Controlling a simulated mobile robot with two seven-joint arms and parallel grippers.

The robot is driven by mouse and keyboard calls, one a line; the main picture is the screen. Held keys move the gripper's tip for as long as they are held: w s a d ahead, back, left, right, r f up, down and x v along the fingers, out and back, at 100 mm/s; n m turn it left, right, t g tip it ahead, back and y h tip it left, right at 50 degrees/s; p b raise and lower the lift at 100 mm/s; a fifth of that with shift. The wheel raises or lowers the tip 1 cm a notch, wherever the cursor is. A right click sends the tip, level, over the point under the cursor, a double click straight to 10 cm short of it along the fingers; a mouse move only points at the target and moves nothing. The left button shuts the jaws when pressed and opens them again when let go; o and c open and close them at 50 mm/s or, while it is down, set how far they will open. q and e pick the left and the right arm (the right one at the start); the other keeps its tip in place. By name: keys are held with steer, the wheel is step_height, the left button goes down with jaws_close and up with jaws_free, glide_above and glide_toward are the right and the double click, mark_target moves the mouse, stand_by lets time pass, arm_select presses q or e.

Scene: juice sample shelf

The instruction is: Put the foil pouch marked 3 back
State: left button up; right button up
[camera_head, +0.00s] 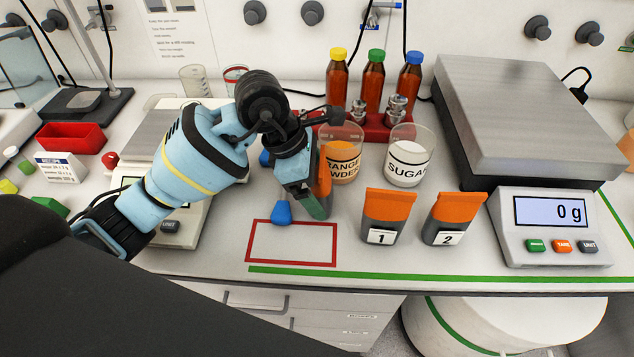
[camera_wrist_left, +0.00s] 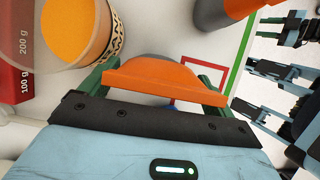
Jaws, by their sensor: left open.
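A foil pouch with an orange top (camera_head: 325,172) is mostly hidden behind my left gripper in the head view, left of pouch 1 (camera_head: 386,217). Its number is not visible. In the left wrist view its orange top (camera_wrist_left: 165,82) lies between the green fingers. My left gripper (camera_head: 313,205) is open around this pouch. A red outlined rectangle (camera_head: 250,255) on the bench lies just in front and to the left, with bare surface inside. Pouch 2 (camera_head: 455,219) stands right of pouch 1. Bluish-black robot parts (camera_wrist_left: 275,85) at the right of the left wrist view may include my right gripper.
Beakers of orange powder (camera_head: 343,158) and sugar (camera_head: 408,160) stand behind the pouches. A scale reading 0 g (camera_head: 552,228) is at the right. A small blue object (camera_head: 281,213) sits at the rectangle's back edge. A green line (camera_head: 400,276) runs along the bench front.

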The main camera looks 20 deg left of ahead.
arm_select(q)
steer(key=v, duration=1.1)
steer(key=shift+a+r, duration=0.2)
steer(key=shift+r, duration=0.2)
steer(key=shift+s, duration=0.1)
